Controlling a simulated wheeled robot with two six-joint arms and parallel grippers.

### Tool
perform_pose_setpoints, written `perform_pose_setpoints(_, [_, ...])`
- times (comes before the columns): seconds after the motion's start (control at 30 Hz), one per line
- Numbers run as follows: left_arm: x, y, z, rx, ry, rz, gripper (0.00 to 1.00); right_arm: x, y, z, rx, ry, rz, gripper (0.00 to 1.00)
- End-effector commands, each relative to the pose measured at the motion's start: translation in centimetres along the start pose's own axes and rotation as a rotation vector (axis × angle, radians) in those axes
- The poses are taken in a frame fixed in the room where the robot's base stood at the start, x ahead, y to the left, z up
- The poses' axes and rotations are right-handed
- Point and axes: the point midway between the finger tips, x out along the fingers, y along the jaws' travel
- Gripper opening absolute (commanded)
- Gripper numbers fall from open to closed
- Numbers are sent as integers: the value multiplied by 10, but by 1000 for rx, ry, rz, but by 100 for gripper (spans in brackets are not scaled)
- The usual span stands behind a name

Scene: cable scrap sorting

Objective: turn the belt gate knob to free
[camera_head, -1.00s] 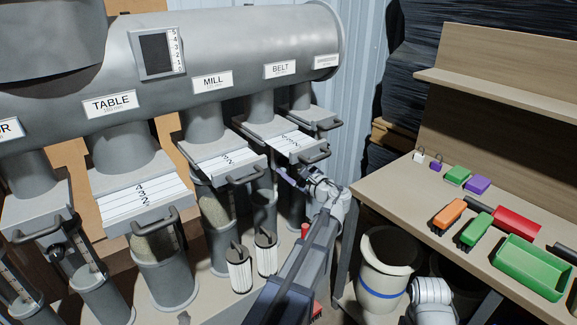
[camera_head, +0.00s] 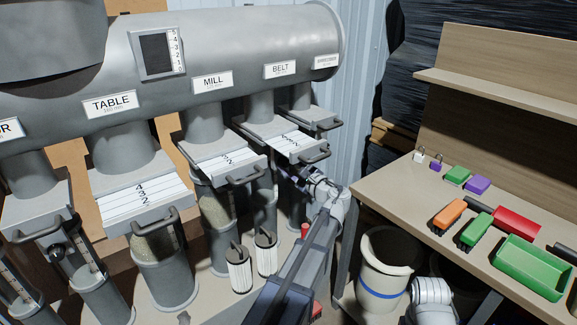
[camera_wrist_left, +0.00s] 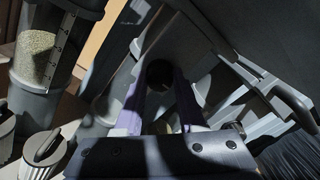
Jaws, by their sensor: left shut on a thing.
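The belt gate (camera_head: 296,143) is a grey slide with white marked strips and a front handle, below the BELT label (camera_head: 281,70). My left gripper (camera_head: 284,174) is under the front of this gate. In the left wrist view its two purple fingers (camera_wrist_left: 159,100) stand on either side of a dark round knob (camera_wrist_left: 160,73), shut on it. The knob's pointer and its marks are too dark to read. In the head view the knob cannot be made out beneath the gate.
The mill gate (camera_head: 222,163) and table gate (camera_head: 138,196) are to the left. Two ribbed canisters (camera_head: 266,254) stand below. A cream bucket (camera_head: 385,275) stands right of my left arm.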

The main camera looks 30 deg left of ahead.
Motion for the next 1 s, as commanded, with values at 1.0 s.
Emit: perform_pose_setpoints(1.0, [0, 2, 0, -620, 0, 2, 0, 1, 0, 0, 0, 0, 0, 50])
